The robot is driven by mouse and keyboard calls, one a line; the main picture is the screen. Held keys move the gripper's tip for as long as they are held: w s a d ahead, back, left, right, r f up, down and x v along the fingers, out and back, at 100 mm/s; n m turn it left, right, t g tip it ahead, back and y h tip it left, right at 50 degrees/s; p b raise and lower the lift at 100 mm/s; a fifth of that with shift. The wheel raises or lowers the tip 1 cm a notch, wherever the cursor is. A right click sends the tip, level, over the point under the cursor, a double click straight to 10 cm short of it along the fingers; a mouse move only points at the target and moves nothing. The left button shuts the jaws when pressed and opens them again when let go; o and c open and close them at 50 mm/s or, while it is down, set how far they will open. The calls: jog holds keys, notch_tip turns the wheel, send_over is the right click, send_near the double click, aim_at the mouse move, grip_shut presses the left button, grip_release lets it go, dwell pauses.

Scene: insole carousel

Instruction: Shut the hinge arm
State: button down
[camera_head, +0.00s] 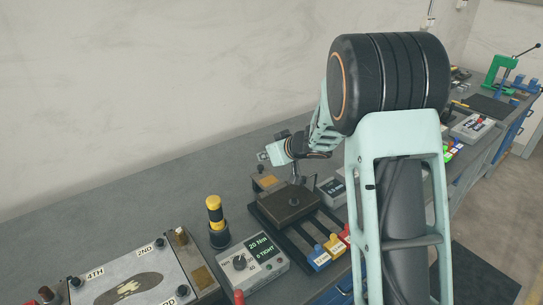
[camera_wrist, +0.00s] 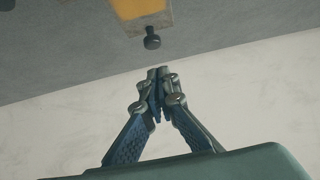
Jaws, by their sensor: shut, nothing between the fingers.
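I cannot tell for sure which part is the hinge arm. A likely candidate is a tan piece with an orange panel (camera_head: 268,181) and a black knob, standing up at the back of a dark fixture (camera_head: 287,204). The wrist view shows the orange panel (camera_wrist: 140,8) at the top edge, partly cut off, with the black knob (camera_wrist: 152,40) below it. My gripper (camera_wrist: 160,72) is shut and empty. Its tips lie just below the knob in that picture, with no clear contact. In the head view my wrist is above and behind the fixture; the fingertips are hard to make out.
A control box (camera_head: 252,262) reading 20 Nm stands in front of the fixture, beside a yellow-and-black handled tool in a holder (camera_head: 216,222). Coloured sliders (camera_head: 333,245) sit at the front right. An insole plate (camera_head: 130,283) is at lower left. The wall closes off the back.

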aim_at(261, 167)
notch_tip(261, 167, down, 3)
jog(key=shift+w+f+b, duration=0.1)
jog(key=shift+b, duration=0.3)
jog(key=shift+w+a+f+p, duration=0.15)
jog(key=shift+f+p, duration=0.15)
jog(key=shift+f, duration=0.45)
